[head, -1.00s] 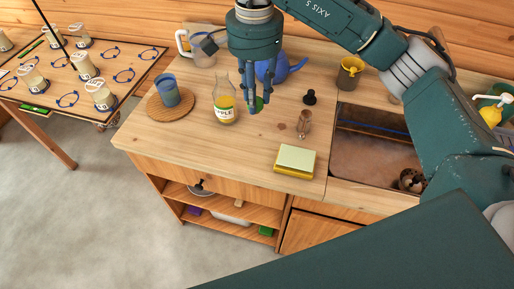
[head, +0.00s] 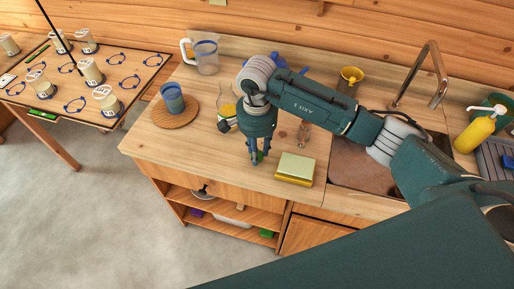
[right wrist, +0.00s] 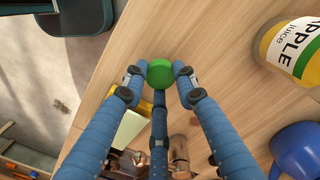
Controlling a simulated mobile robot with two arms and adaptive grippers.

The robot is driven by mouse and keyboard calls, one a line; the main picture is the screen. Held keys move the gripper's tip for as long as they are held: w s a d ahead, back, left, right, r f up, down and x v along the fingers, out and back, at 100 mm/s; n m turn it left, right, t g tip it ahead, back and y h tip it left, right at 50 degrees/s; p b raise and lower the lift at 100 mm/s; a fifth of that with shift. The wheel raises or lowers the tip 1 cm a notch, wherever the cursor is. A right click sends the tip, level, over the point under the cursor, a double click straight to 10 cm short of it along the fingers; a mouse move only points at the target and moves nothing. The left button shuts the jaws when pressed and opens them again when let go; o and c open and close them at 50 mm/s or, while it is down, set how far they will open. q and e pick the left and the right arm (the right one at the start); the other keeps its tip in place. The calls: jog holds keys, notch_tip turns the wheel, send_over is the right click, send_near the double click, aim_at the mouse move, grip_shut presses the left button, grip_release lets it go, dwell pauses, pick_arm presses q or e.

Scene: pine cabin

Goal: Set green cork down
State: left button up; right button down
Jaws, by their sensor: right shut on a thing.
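The green cork (right wrist: 161,73) is a round green piece between the fingertips of my right gripper (right wrist: 160,78) in the right wrist view. The gripper is shut on it. In the head view my right gripper (head: 257,158) points straight down over the front part of the wooden counter (head: 180,147), and only a sliver of green shows between its fingers. I cannot tell if the cork touches the counter. My left gripper is out of view.
A small glass item (head: 304,133) stands behind the box. Counter between board and gripper is clear. The sink is right.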

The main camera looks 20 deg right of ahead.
jog(key=shift+f, duration=0.1)
jog(key=shift+f, duration=0.15)
jog(key=c, duration=1.4)
grip_release()
jog(key=shift+o, duration=0.2)
jog(key=shift+r, duration=0.2)
notch_tip(320, 180, up, 12)
jog(key=b, duration=0.4)
